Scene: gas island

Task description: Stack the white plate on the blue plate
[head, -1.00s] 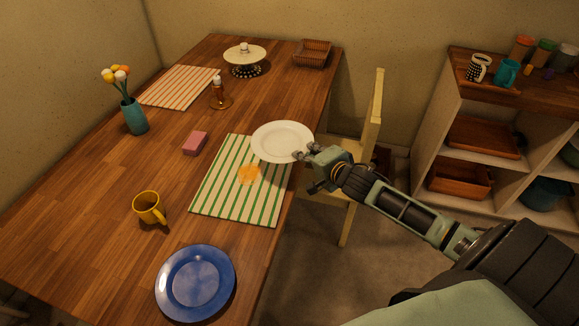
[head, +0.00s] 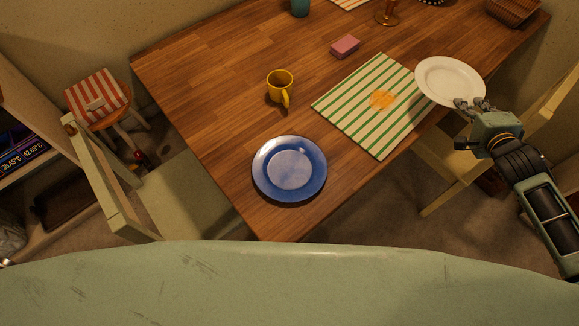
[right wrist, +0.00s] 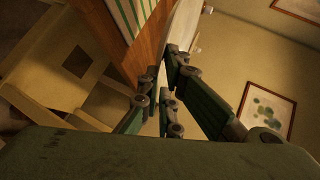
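The white plate (head: 446,76) is at the table's right edge in the head view, overlapping the far right corner of the striped mat. My right gripper (head: 472,104) is shut on its near rim; the plate seems held a little above the table. In the right wrist view the fingers (right wrist: 166,78) pinch the plate (right wrist: 184,28), seen nearly edge-on. The blue plate (head: 290,169) lies flat and empty near the table's front corner, left of and nearer than the white plate.
A green-striped mat (head: 359,114) with an orange stain lies between the plates. A yellow mug (head: 280,86) stands behind the blue plate, and a pink sponge (head: 345,46) lies farther back. Chairs stand left (head: 115,205) and right (head: 452,170) of the table.

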